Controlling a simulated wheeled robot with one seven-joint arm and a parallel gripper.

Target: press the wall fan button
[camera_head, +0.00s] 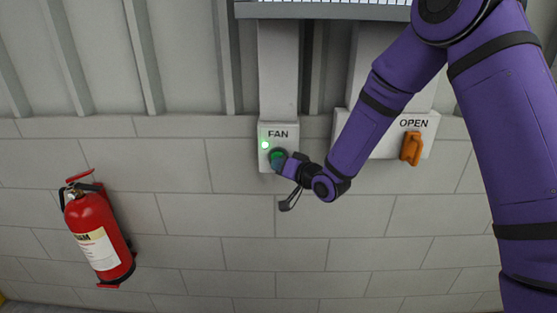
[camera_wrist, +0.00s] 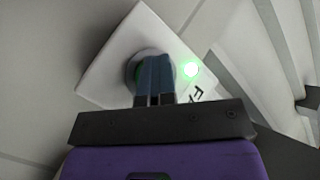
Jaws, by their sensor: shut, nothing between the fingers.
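The white fan box (camera_head: 283,133), labelled FAN, is on the wall in the middle of the head view. Its green light (camera_head: 265,145) is lit. A green round button (camera_head: 277,154) sits below the label, partly hidden by my gripper (camera_head: 283,161). In the wrist view, the box (camera_wrist: 110,75) appears tilted, with the glowing light (camera_wrist: 190,69) to the right of my gripper (camera_wrist: 154,62). The fingers are shut and empty, with their tips over the button (camera_wrist: 138,72). They look to be at or touching it; I cannot tell how far it is pressed in.
A box labelled OPEN with an orange lever (camera_head: 411,148) is on the wall to the right, close to my arm. A red fire extinguisher (camera_head: 98,230) hangs at the left. A grey vent edge (camera_head: 325,11) is above. The block wall below is clear.

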